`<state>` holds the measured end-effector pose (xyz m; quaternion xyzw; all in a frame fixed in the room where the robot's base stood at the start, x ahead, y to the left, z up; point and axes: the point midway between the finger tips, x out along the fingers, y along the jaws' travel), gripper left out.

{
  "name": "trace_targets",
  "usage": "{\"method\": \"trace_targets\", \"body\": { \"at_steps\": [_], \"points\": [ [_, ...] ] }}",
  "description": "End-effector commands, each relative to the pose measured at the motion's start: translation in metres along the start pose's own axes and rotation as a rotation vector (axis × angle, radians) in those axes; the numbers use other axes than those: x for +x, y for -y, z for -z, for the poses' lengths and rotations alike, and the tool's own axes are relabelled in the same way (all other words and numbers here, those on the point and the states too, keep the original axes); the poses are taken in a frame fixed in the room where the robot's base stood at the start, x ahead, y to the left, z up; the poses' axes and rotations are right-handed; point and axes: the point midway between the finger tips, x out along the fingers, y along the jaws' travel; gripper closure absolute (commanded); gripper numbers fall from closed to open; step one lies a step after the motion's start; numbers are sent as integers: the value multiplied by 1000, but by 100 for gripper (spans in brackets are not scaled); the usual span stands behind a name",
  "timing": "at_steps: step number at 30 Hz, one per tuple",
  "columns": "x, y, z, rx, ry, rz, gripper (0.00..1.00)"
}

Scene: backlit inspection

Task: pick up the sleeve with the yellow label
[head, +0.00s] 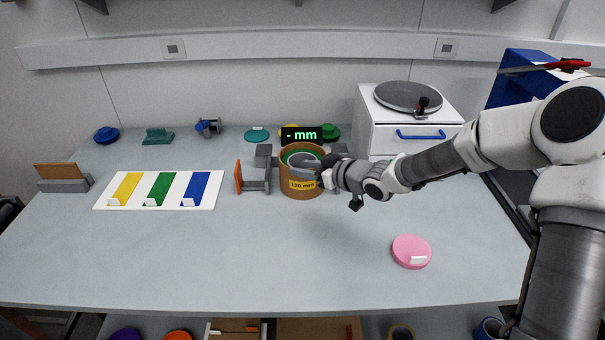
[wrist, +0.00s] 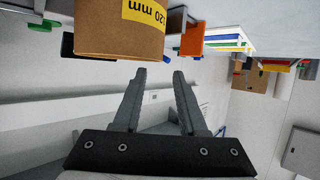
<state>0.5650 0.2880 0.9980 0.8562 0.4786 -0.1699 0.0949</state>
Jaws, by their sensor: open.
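The sleeve (head: 302,186) is a brown cylinder with a yellow label reading 120 mm. It stands upright on the bench between the grey jaws of a gauge (head: 262,170), with something green showing at its open top. My gripper (head: 316,165) is at the sleeve's upper right side in the head view and hides part of its rim. In the wrist view the sleeve (wrist: 115,35) shows at the top with its label. My gripper (wrist: 159,75) is open there, nothing between its fingers, the sleeve beyond the fingertips. Whether they touch is unclear.
A display (head: 301,134) stands behind the sleeve. A white board with coloured stripes (head: 217,176) lies left, and a pink disc (head: 411,250) lies front right. A white cabinet (head: 385,139) with a turntable (head: 408,96) stands at back right. The front middle of the bench is clear.

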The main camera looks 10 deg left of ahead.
Motion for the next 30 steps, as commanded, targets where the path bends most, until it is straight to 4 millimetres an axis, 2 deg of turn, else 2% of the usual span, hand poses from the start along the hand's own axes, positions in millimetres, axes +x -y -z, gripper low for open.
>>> {"method": "trace_targets", "body": {
  "at_steps": [7,15,24,26,30],
  "points": [
    [19,1,-2,1,2,1,59],
    [56,3,-2,0,1,1,59],
    [62,2,-1,0,1,-2,59],
    [62,2,-1,0,1,-1,66],
    [62,2,-1,0,1,-1,91]
  ]
}}
